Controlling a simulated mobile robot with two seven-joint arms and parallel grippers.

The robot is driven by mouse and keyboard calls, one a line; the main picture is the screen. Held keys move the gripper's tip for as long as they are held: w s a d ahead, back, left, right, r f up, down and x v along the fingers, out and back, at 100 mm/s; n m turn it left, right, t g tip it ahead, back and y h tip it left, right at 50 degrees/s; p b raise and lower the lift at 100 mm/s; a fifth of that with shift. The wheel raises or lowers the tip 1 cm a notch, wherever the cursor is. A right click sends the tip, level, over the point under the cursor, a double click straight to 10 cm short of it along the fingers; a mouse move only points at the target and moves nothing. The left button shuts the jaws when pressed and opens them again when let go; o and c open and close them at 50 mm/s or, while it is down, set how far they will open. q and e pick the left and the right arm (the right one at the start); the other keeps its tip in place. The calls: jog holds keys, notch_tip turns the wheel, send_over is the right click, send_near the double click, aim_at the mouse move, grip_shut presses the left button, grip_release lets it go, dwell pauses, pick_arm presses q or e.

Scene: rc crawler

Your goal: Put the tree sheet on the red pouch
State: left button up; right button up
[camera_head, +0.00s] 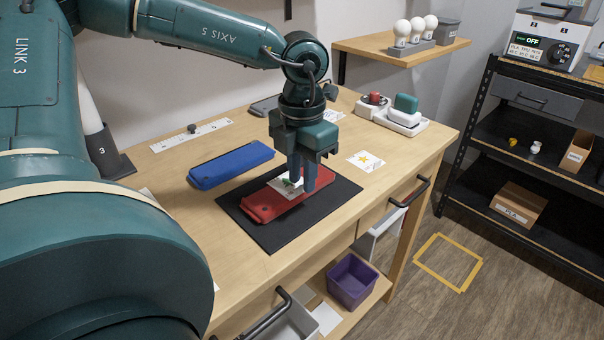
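The red pouch (264,207) lies flat on a black mat (273,238) on the wooden workbench. My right gripper is out of view.
A blue pouch (231,164) lies left of the mat. A star sheet (366,161) lies to the right. A white tray with a green-topped item (405,107) stands at the back right. Drawer handles (410,191) stick out at the front. A purple bin (352,281) sits below.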

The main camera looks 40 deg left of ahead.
pick_arm(q)
notch_tip(320, 180, up, 11)
jog(key=p, duration=0.1)
jog(key=shift+r, duration=0.1)
dwell(0.5)
